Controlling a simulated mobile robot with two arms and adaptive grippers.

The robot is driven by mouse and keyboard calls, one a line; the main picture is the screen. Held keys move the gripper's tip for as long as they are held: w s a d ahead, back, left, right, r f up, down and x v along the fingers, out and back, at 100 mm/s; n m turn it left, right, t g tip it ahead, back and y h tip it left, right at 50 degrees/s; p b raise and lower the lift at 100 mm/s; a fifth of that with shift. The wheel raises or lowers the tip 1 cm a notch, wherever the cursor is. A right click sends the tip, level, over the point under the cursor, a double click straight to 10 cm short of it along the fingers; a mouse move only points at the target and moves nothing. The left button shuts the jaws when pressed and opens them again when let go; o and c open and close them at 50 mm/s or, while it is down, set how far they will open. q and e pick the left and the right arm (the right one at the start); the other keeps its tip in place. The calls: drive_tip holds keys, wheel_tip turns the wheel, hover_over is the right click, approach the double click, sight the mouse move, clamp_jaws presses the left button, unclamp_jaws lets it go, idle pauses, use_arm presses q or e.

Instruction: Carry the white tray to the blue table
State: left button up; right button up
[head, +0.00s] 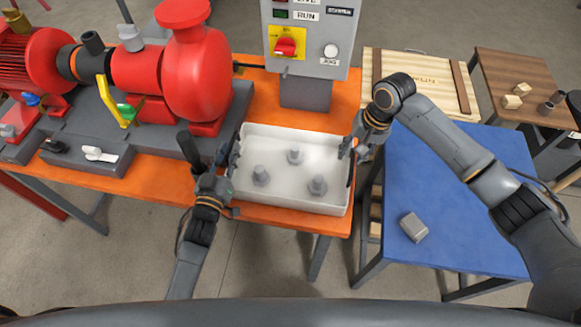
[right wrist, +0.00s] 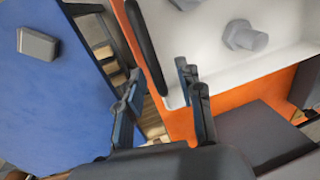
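A dark handle (right wrist: 147,45) runs along the tray's right end. My right gripper (head: 349,153) is at that end; in the right wrist view its fingers (right wrist: 160,75) are spread, with the handle just beyond the gap between their tips. My left gripper (head: 228,162) is at the tray's left end, by the handle there; its finger gap is too small to judge. The blue table (head: 455,190) stands right of the orange one.
A grey block (head: 413,227) lies on the blue table's front left; most of its top is clear. A control box (head: 310,40) stands behind the tray. A red pump (head: 195,75) is to the left. A wooden crate (head: 420,80) is behind the blue table.

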use_arm(q)
drive_tip(key=c, duration=0.3)
use_arm(e)
drive_tip(key=c, duration=0.4)
use_arm(q)
clamp_jaws()
use_arm(e)
clamp_jaws()
use_arm(q)
drive_tip(key=shift+w+r, duration=0.1)
drive_tip(key=shift+r, duration=0.1)
use_arm(e)
drive_tip(key=shift+r, duration=0.2)
